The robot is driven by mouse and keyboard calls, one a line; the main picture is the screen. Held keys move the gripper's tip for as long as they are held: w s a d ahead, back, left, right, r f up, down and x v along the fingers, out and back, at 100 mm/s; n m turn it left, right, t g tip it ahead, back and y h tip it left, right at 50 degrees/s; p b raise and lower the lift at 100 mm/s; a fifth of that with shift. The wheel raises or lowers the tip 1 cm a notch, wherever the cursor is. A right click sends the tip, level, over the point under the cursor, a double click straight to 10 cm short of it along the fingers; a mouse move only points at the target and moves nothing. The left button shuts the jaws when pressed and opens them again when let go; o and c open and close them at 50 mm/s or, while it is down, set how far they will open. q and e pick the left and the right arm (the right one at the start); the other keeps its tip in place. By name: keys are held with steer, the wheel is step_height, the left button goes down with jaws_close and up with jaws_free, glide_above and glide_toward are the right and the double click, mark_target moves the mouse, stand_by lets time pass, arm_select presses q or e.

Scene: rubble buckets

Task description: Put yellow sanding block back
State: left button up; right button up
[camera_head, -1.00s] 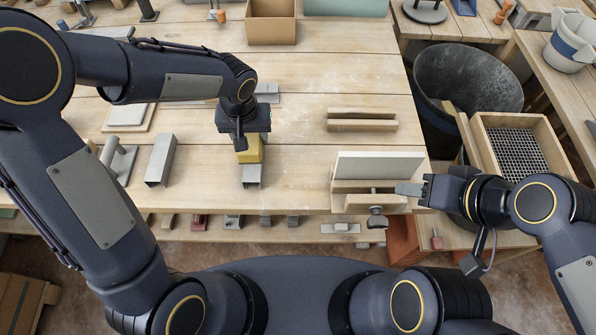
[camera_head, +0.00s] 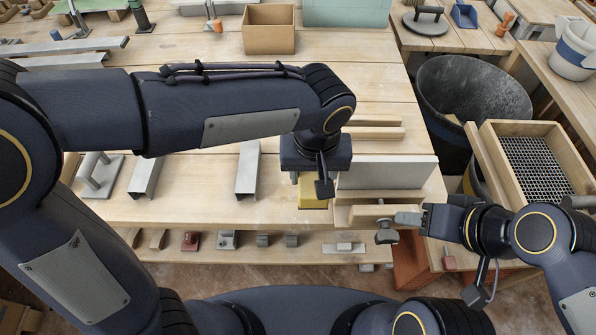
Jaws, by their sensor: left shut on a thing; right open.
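The yellow sanding block (camera_head: 313,194) is under my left gripper (camera_head: 317,172), which is shut on it. The gripper and wrist hide much of the block. It is near the front edge of the workbench (camera_head: 225,211), just left of a wooden vise (camera_head: 365,214) with a pale grey board (camera_head: 390,173) upright at it. I cannot tell whether the block touches the bench. My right gripper (camera_head: 424,217) is open at the right end of the vise, by its metal screw part (camera_head: 386,233); the exact contact is unclear.
Grey metal channels (camera_head: 247,170) stand on the bench to the left. Below the front edge, a shelf holds several small pieces, including a red one (camera_head: 190,241). A cardboard box (camera_head: 269,30) stands at the back. A dark bucket (camera_head: 475,95) and a mesh-bottomed wooden sieve (camera_head: 540,166) are right.

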arm_select(q)
steer(key=w+f, duration=0.2)
steer(key=w+a+f, duration=0.1)
steer(key=w+f, duration=0.1)
steer(key=w+a+f, duration=0.1)
steer(key=w+f, duration=0.1)
steer(key=w, duration=0.1)
steer(key=shift+a+f, duration=0.2)
steer(key=f, duration=0.3)
steer(key=shift+w+a+f, duration=0.15)
steer(key=shift+w, duration=0.15)
steer(key=shift+f, duration=0.3)
steer(key=shift+f, duration=0.1)
steer(key=o, duration=0.6)
steer(key=shift+f, duration=0.15)
steer(key=o, duration=0.4)
